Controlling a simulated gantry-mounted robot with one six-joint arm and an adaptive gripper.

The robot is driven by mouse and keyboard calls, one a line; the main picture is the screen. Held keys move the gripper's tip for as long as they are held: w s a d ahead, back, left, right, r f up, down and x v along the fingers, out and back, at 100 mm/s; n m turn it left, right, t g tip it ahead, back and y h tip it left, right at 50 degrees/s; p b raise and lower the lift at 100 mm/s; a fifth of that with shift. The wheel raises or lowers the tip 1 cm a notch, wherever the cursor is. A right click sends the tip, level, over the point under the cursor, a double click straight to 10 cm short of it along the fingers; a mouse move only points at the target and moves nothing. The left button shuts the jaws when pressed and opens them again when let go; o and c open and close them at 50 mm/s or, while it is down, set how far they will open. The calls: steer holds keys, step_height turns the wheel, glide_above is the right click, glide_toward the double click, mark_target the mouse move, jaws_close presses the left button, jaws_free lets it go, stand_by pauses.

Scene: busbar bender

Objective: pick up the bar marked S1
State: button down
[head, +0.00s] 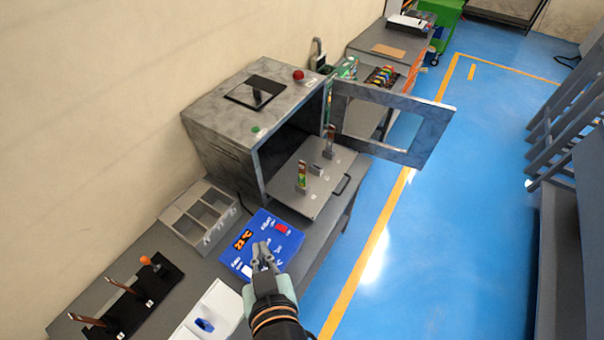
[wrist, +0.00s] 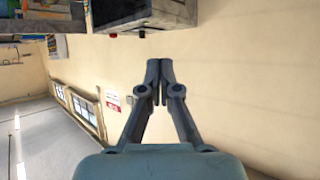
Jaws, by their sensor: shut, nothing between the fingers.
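My gripper (head: 262,250) is shut and empty above the blue panel; its closed fingertips also show in the wrist view (wrist: 160,68). No mark S1 is readable in either view. Copper-coloured bars stand tilted in a black rack at the lower left: one further back (head: 122,285) and one nearer (head: 87,320). On the machine's pulled-out tray, a bar with green and orange on it (head: 302,174) and a copper-coloured bar (head: 331,136) stand upright in holders. My gripper is apart from all of these bars.
The grey machine (head: 215,110) has its windowed door (head: 430,135) swung open, out over the floor. Beside the tray (head: 300,205) are a grey divided box (head: 180,215) and the blue panel (head: 285,255). A white bin (head: 222,305) stands near the front.

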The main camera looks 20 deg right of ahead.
steer(key=c, duration=1.9)
jaws_free()
steer(key=o, duration=0.6)
steer(key=shift+o, duration=0.2)
